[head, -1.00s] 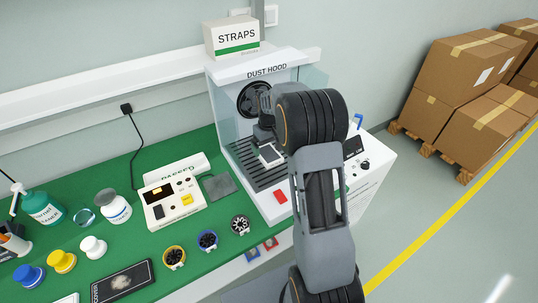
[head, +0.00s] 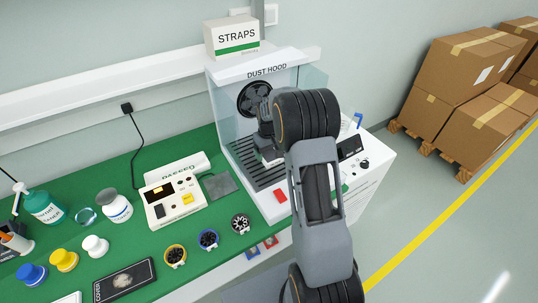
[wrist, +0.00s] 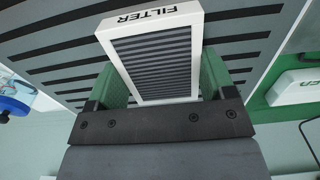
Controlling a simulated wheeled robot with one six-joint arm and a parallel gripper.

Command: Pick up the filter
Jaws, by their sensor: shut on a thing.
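The filter (wrist: 152,62) is a white-framed block with dark pleats and the word FILTER on its end. In the wrist view it sits between the two green fingers of my gripper (wrist: 160,78), which are shut on its sides. In the head view my gripper (head: 268,148) is inside the dust hood (head: 268,72), over its slatted grille (head: 262,176). There the filter is mostly hidden by my gripper and wrist. How far it is above the grille is hard to tell.
The hood's clear side panel (head: 222,115) stands left of my gripper, and a round fan (head: 254,98) is behind it. A beige meter box (head: 172,203), a grey pad (head: 219,186) and several small fans and jars stand on the green bench. A STRAPS box (head: 232,38) sits on the shelf above.

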